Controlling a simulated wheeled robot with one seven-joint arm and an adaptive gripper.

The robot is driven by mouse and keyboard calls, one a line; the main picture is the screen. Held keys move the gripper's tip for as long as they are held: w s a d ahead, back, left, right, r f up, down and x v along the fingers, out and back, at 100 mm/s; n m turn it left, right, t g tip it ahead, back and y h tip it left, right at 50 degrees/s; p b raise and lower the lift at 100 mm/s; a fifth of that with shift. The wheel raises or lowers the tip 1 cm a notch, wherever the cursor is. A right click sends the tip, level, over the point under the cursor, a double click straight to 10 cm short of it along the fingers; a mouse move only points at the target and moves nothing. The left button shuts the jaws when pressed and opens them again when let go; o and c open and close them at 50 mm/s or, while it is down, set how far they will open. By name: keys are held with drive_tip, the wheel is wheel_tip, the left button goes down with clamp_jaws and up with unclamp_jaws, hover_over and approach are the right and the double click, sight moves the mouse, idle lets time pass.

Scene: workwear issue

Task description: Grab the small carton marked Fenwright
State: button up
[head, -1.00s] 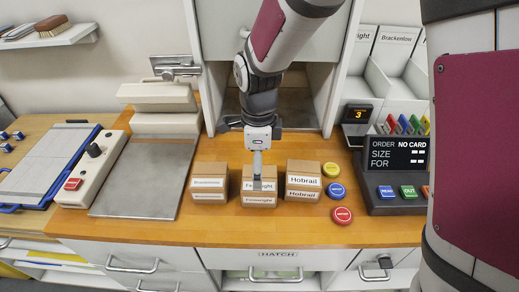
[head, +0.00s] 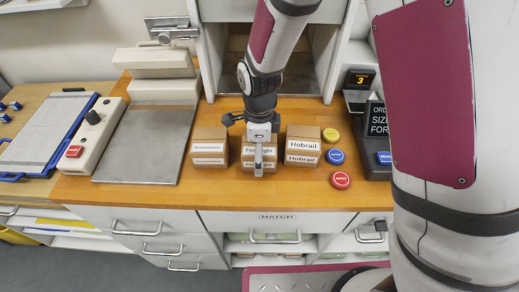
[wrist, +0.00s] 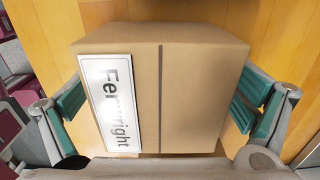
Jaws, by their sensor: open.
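The small Fenwright carton (head: 248,157) is a brown box with white labels. It stands on the wooden counter in the head view, between two similar cartons. My gripper (head: 258,160) is over it and hides part of its label. In the wrist view, the carton (wrist: 200,90) fills the middle, its label reading Fenwright, partly covered by glare. The open fingers of my gripper (wrist: 160,110) stand on either side of the carton, with a visible gap at the right; whether the left finger touches cannot be told.
A Brackenlow-type carton (head: 208,147) stands left, its label small, and the Hobrail carton (head: 303,146) stands close on the right. Yellow, blue and red buttons (head: 335,157) lie beyond it. A grey metal plate (head: 148,145) is at left. The hatch opening is behind.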

drive_tip(key=c, duration=1.4)
drive_tip(key=shift+r, duration=0.1)
